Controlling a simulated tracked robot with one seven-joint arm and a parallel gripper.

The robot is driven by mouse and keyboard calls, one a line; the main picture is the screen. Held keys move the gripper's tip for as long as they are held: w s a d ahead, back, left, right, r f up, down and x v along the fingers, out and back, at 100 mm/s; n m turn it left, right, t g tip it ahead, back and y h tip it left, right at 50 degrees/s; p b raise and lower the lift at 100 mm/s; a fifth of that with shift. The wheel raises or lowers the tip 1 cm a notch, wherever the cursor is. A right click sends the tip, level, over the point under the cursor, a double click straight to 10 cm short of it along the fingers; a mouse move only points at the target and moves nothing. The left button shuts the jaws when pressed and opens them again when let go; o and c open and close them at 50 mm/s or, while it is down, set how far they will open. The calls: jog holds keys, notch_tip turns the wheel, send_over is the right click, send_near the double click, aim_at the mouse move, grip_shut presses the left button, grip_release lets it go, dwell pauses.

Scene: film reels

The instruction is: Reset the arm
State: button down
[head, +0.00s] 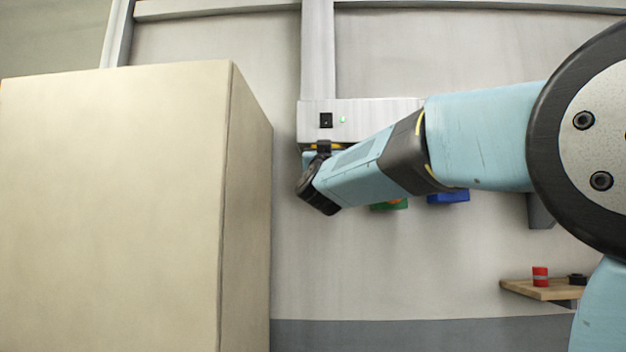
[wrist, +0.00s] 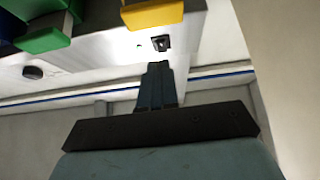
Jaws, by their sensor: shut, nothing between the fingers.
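My gripper (wrist: 157,66) is shut and empty in the wrist view. Its fingertips lie close to a black switch (wrist: 161,43) on a pale wall box (wrist: 105,50); whether they touch it I cannot tell. In the head view my gripper (head: 323,146) shows as a small dark tip below the same switch (head: 326,120) on the wall box (head: 385,108). A small green light (head: 343,119) glows beside the switch. My blue arm reaches in from the right and hides part of the box's underside.
Under the box are a yellow block (wrist: 152,14), a green block (wrist: 45,35) and a blue block (head: 449,196). A large beige cabinet (head: 115,190) stands left of my gripper. A wooden shelf (head: 545,291) at lower right bears a red can (head: 540,276) and a dark item.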

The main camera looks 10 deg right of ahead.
jog(key=s+a+f+n+g+y, duration=0.1)
jog(key=s+f+n+g+y, duration=0.25)
jog(key=f, duration=0.85)
jog(key=s+a+f+n+g+y, duration=0.15)
jog(key=s+f+g+y, duration=0.35)
jog(key=f, duration=0.6)
jog(key=s+d+f+g, duration=0.1)
jog(key=s+f+g, duration=0.2)
jog(key=s+f, duration=0.4)
jog(key=s+d+f+m+g, duration=0.1)
jog(key=s+d+f+g, duration=0.1)
jog(key=s+f, duration=0.5)
jog(key=s+d+f+g+h, duration=0.1)
jog(key=s+f+g, duration=0.4)
jog(key=f, duration=0.5)
jog(key=s+d, duration=0.1)
jog(key=s, duration=0.1)
jog(key=shift+s+d+m, duration=0.25)
jog(key=shift+s+m, duration=0.05)
